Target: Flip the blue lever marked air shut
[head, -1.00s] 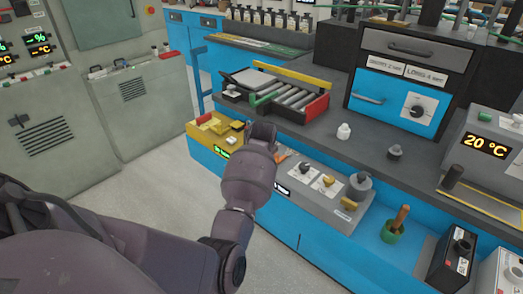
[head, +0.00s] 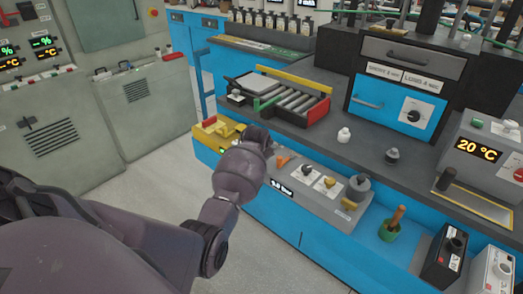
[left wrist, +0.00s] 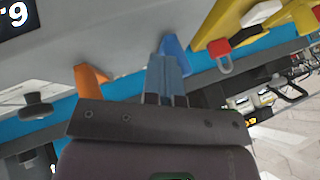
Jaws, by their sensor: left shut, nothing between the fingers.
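The blue lever (left wrist: 173,46) sticks out from the grey panel in the left wrist view, just beyond my fingertips. My left gripper (left wrist: 167,68) is shut and empty, its fingertips at or very near the lever; I cannot tell whether they touch. In the head view my left gripper (head: 259,138) is at the left end of the grey panel box (head: 325,208) and hides the blue lever. No air marking is readable. My right gripper is not in view.
An orange lever (left wrist: 90,78) sits beside the blue one; it also shows in the head view (head: 283,161). A yellow unit (head: 212,131) with a red padlock (left wrist: 219,48) is close on the other side. Black and yellow knobs (head: 326,182) lie further right on the panel.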

